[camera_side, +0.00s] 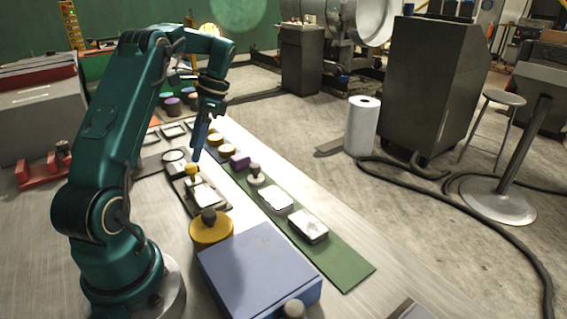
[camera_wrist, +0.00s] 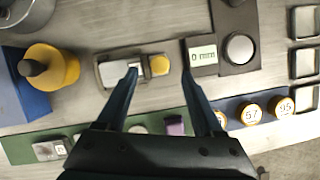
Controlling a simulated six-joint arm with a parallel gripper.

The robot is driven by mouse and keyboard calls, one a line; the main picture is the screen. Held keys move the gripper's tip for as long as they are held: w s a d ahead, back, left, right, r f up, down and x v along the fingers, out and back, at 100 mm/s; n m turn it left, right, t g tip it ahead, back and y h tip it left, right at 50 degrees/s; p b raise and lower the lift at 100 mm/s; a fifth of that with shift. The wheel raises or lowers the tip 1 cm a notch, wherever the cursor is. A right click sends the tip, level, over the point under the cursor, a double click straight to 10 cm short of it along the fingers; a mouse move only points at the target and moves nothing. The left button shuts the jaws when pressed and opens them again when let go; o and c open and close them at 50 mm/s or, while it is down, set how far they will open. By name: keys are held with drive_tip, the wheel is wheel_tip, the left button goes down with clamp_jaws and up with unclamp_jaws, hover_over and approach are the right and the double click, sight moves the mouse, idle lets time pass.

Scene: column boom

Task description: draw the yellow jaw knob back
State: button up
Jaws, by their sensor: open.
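The yellow jaw knob (camera_side: 191,169) sits on a small pale metal fixture (camera_side: 203,195) on the bench. In the wrist view the knob (camera_wrist: 159,65) is at the right end of the fixture's metal block (camera_wrist: 118,70). My gripper (camera_side: 196,157) is open and empty, pointing down just above the knob. In the wrist view my gripper (camera_wrist: 160,73) has one finger to the left of the knob and one to the right. Whether the tips are down at knob height I cannot tell. A readout (camera_wrist: 202,56) beside the knob shows "0 mm".
A yellow round piece with a dark knob (camera_side: 212,232) stands near the fixture, beside a blue box (camera_side: 262,268). A green strip (camera_side: 345,268) holds several small parts. Yellow numbered discs (camera_wrist: 251,113) lie on a blue strip. Square trays (camera_wrist: 304,62) are at the right.

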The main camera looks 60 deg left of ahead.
sight(190, 166)
drive_tip(key=shift+x, duration=2.4)
clamp_jaws()
